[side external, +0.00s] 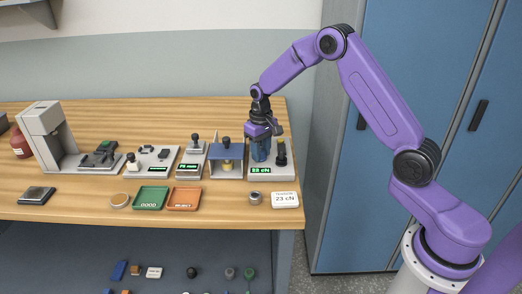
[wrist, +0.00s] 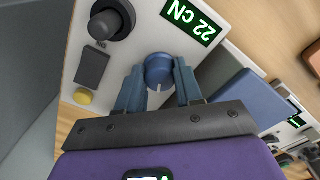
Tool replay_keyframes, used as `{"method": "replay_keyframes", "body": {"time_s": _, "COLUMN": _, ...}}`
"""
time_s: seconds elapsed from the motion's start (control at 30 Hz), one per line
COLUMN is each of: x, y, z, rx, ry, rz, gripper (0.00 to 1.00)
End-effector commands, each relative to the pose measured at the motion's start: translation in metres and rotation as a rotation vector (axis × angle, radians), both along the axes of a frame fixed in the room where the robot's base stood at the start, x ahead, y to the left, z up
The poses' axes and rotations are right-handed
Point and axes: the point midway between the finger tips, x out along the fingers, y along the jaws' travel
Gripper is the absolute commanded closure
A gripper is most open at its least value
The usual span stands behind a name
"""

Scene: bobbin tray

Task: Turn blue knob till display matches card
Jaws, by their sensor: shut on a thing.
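The blue knob (wrist: 159,68) sits on a pale instrument panel (wrist: 140,35), with a white pointer line facing my gripper. My gripper (wrist: 158,82) is shut on the knob, one blue finger on each side. In the side external view my gripper (side external: 261,158) reaches down to the instrument and hides the knob. The green-lit display (wrist: 191,20) reads 22 cN in the wrist view. It also shows in the side external view (side external: 260,170), where its digits are small. The white card (side external: 285,200) in front of the instrument reads 23 cN.
A black knob (wrist: 110,20), a dark switch and a yellow button (wrist: 83,97) share the panel. A blue-topped stand (side external: 226,165) is close on the left. Green (side external: 151,187) and orange (side external: 183,207) trays lie farther left. The table's right edge is near.

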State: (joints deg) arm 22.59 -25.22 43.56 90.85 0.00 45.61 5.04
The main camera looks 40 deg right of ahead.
Motion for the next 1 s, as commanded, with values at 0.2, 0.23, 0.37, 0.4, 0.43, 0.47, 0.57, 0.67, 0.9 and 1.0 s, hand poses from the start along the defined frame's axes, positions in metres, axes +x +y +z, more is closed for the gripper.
{"method": "replay_keyframes", "body": {"time_s": 0.2, "x": 0.0005, "y": 0.0011, "z": 0.0008, "rx": 0.0, "ry": -0.002, "rz": -0.179, "gripper": 0.95}}
{"method": "replay_keyframes", "body": {"time_s": 0.23, "x": 0.0006, "y": 0.0008, "z": 0.0008, "rx": 0.0, "ry": -0.002, "rz": -0.203, "gripper": 0.95}}
{"method": "replay_keyframes", "body": {"time_s": 0.37, "x": 0.0007, "y": 0.0008, "z": 0.0008, "rx": 0.001, "ry": -0.002, "rz": -0.283, "gripper": 0.95}}
{"method": "replay_keyframes", "body": {"time_s": 0.4, "x": 0.0007, "y": 0.0007, "z": 0.0008, "rx": 0.001, "ry": -0.002, "rz": -0.305, "gripper": 0.95}}
{"method": "replay_keyframes", "body": {"time_s": 0.43, "x": 0.0007, "y": 0.0008, "z": 0.0008, "rx": 0.001, "ry": -0.002, "rz": -0.318, "gripper": 0.95}}
{"method": "replay_keyframes", "body": {"time_s": 0.47, "x": 0.0007, "y": 0.0008, "z": 0.0008, "rx": 0.001, "ry": -0.002, "rz": -0.332, "gripper": 0.95}}
{"method": "replay_keyframes", "body": {"time_s": 0.57, "x": 0.0007, "y": 0.0009, "z": 0.0008, "rx": 0.001, "ry": -0.002, "rz": -0.369, "gripper": 0.95}}
{"method": "replay_keyframes", "body": {"time_s": 0.67, "x": 0.0007, "y": 0.0007, "z": 0.0008, "rx": 0.001, "ry": -0.002, "rz": -0.393, "gripper": 0.95}}
{"method": "replay_keyframes", "body": {"time_s": 0.9, "x": 0.0009, "y": 0.0004, "z": 0.0009, "rx": 0.001, "ry": -0.003, "rz": -0.416, "gripper": 0.95}}
{"method": "replay_keyframes", "body": {"time_s": 1.0, "x": 0.0009, "y": 0.0004, "z": 0.001, "rx": 0.001, "ry": -0.003, "rz": -0.417, "gripper": 0.95}}
